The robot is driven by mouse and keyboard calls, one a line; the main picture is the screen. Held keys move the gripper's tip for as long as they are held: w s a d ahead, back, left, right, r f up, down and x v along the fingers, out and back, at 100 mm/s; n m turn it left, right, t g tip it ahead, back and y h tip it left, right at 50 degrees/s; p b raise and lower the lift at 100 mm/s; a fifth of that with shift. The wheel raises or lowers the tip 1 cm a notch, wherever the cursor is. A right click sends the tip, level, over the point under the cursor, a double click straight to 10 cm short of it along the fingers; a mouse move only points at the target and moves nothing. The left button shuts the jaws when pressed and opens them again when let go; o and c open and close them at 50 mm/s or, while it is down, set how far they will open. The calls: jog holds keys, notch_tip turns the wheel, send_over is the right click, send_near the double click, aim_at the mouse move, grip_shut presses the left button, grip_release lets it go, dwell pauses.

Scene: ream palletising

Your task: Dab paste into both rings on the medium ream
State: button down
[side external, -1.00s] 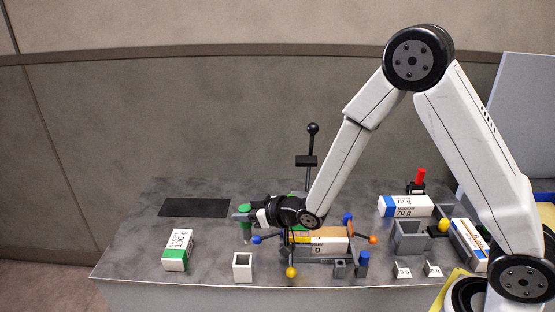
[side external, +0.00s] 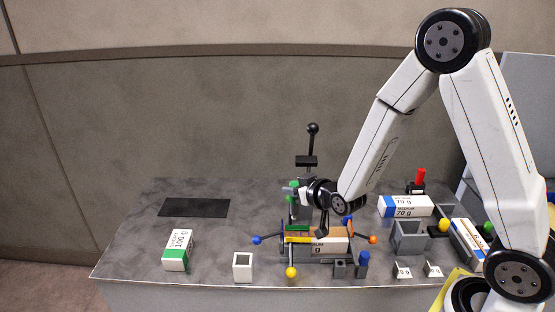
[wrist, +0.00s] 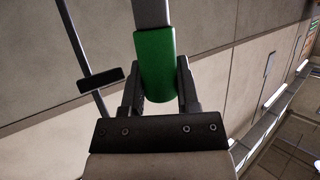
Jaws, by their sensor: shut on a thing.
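My gripper (side external: 300,193) is shut on a green-handled tool (wrist: 155,65). The wrist view shows the green handle between the two fingers, with a grey part beyond it. In the side view my gripper is above the left part of a cardboard-topped ream (side external: 330,245), which sits in a grey fixture with coloured knobs. The lettering on that ream's white side is partly hidden and looks like "MEDIUM". Another white-and-blue ream (side external: 405,207), marked medium 70 g, lies at the back right. The rings are too small or hidden to make out, and the tool's tip is unclear.
A green-and-white 100 g ream (side external: 178,250) and a white open box (side external: 243,267) stand at left. A black mat (side external: 194,208) lies behind them. A black-knobbed lever (side external: 312,145) rises behind the fixture. A grey open box (side external: 410,238) stands right.

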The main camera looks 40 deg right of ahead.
aim_at(297, 208)
jog(key=shift+f, duration=0.15)
jog(key=shift+f, duration=2.2)
jog(key=shift+f, duration=0.7)
jog(key=shift+r, duration=2.55)
jog(key=shift+s+d+r, duration=0.25)
jog(key=shift+s+d, duration=0.35)
jog(key=shift+s+d+r, duration=0.25)
jog(key=shift+s+d, duration=0.3)
jog(key=shift+s, duration=0.05)
jog(key=shift+f, duration=0.1)
